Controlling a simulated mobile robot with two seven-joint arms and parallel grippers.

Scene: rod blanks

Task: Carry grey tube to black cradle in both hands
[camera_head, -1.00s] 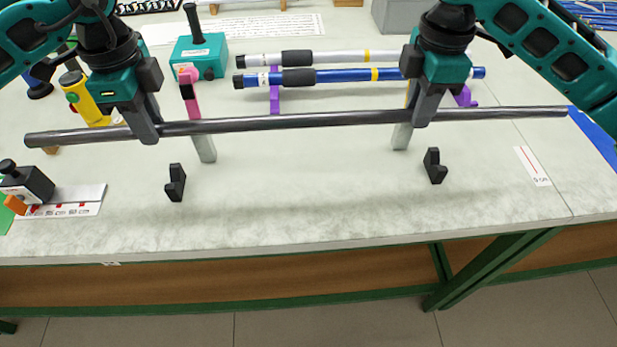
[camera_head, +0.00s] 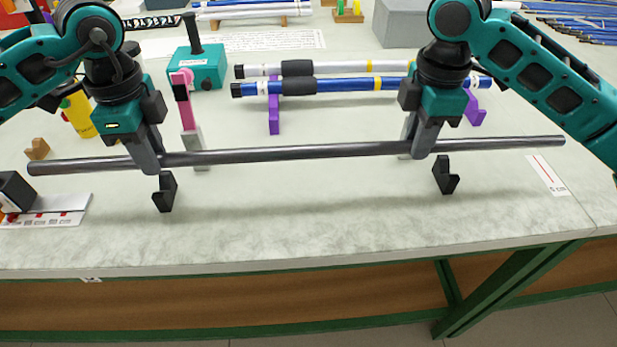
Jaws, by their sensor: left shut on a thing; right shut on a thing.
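The long grey tube (camera_head: 290,154) spans the table from left to right, nearly level, its right end slightly higher in the picture. My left gripper (camera_head: 152,164) is shut on it left of the middle. My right gripper (camera_head: 418,148) is shut on it right of the middle. The black cradle is two separate hooked holders: a left one (camera_head: 165,192) just below the tube near my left gripper, and a right one (camera_head: 445,176) below and right of my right gripper. Both holders look empty. The tube appears above the table; its exact height over the holders cannot be told.
White and blue rods (camera_head: 330,86) lie on purple supports (camera_head: 274,115) behind the tube. A teal box (camera_head: 196,66) and a yellow object (camera_head: 78,113) stand at the back left. A black block (camera_head: 15,190) sits at the left. The front table strip (camera_head: 300,232) is clear.

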